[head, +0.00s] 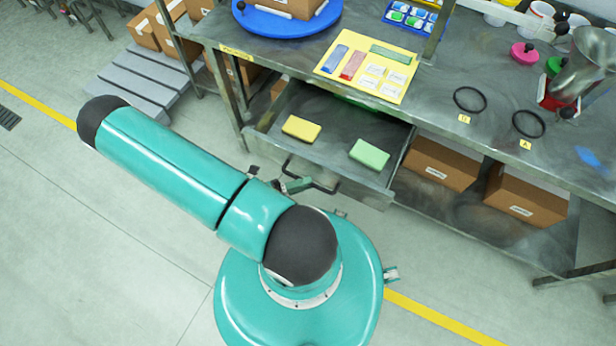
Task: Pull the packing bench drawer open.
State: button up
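The packing bench drawer (334,158) is a grey metal drawer under the bench top (300,60). It stands partly pulled out, so its inside shows. A yellow block (301,128) and a green block (369,154) lie in it. Its dark bar handle (322,188) is on the front face. My gripper (283,183) is at the left part of the handle, mostly hidden behind my teal arm. I cannot tell whether its fingers are closed around the handle.
Cardboard boxes (436,165) stand on the shelf below the bench, right of the drawer. The bench top holds a blue turntable (262,22), a yellow sheet (335,45), black rings (470,99) and a metal hopper (590,60). A slatted pallet (125,90) is at left. The floor in front is clear.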

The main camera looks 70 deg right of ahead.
jog(key=v, duration=1.2)
jog(key=shift+r, duration=0.1)
jog(key=w+a+r+m+t+y, duration=0.45)
jog(key=r+m, duration=0.25)
jog(key=r, duration=0.3)
jog(key=w+a+r+m+t+y, duration=0.35)
jog(key=w+r+m+t, duration=0.2)
jog(key=r+m, duration=0.4)
jog(key=a+r+m+t+y, duration=0.2)
jog(key=a+r+m+t, duration=0.1)
jog(key=r, duration=0.7)
jog(key=s+a+r+m+t+y, duration=0.1)
jog(key=r+m+t, duration=0.4)
jog(key=r, duration=0.5)
jog(key=a+t+y, duration=0.1)
jog(key=a+t, duration=0.1)
jog(key=shift+s+a+r+t, duration=0.15)
jog(key=shift+a+r+t, duration=0.1)
jog(key=shift+r+t, duration=0.15)
